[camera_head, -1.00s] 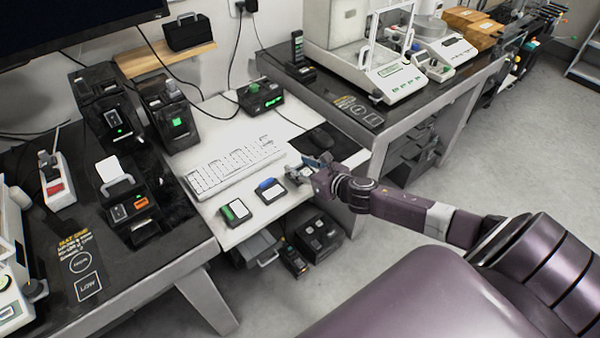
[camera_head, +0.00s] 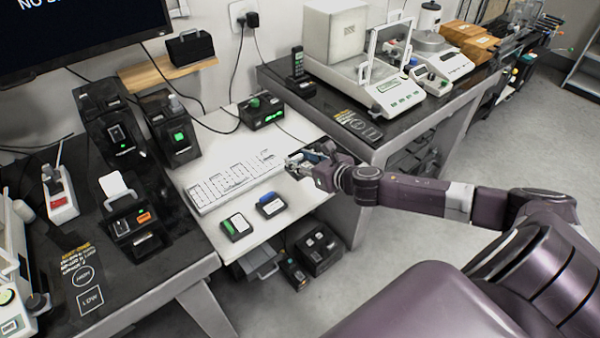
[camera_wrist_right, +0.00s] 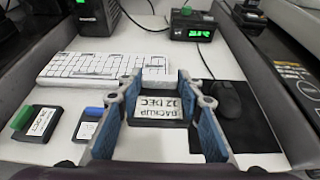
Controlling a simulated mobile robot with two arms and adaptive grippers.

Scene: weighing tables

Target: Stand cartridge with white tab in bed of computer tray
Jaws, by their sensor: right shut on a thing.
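My right gripper (camera_wrist_right: 157,92) is shut on a dark cartridge (camera_wrist_right: 160,108) in the right wrist view. Its white label reads upside down "BACKUP 12 DEC". In the head view my right gripper (camera_head: 303,163) is over the right part of the white pull-out computer tray (camera_head: 262,228), right of the keyboard; the cartridge is mostly hidden there. Whether it touches the tray is unclear. Two other cartridges lie on the tray, one with a green tab (camera_head: 236,226) and one with a blue tab (camera_head: 270,205). My left gripper is not in view.
The keyboard (camera_head: 235,180) lies left of my gripper. A mouse (camera_wrist_right: 226,100) on a dark mat is close on its right. A black box with a green display (camera_head: 262,112) stands behind. Black devices, one with a white upright piece (camera_head: 113,184), stand on the left table.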

